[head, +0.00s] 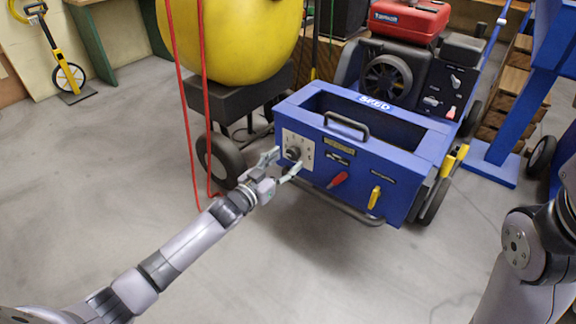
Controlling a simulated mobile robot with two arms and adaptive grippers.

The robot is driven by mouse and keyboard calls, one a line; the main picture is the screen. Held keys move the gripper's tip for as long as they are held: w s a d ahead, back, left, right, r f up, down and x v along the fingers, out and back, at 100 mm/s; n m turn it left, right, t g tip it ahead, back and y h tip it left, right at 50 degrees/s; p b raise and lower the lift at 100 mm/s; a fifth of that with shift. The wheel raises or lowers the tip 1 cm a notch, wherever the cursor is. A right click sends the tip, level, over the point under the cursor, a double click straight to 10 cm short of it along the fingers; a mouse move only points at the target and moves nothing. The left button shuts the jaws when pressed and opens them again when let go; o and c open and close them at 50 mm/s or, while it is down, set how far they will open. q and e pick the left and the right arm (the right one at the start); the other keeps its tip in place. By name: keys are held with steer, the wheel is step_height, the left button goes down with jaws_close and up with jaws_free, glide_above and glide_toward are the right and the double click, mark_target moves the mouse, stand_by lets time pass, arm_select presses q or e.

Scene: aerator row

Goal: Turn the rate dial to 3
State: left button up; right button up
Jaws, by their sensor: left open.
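The rate dial (293,153) is a small dark knob on a pale square plate (305,143) with dark markings. The plate is at the left end of the front of a blue seed box (398,174). My left gripper (282,167) is open at the dial, its fingers to the left of and below the knob. I cannot tell whether the fingers touch the knob. The number that the dial points to is too small to read. My right arm shows at the right edge, but its gripper is out of view.
A red lever (338,179) and a yellow lever (374,197) stick out of the box front, right of the dial. A black handle (346,125) is on its top edge. A yellow tank (235,40) on wheels and red hanging lines stand close on the left. The grey floor in front is clear.

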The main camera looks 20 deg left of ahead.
arm_select(q)
steer(key=shift+b+x, duration=0.3)
steer(key=shift+x, duration=0.65)
steer(key=shift+c, duration=0.5)
steer(key=c, duration=1)
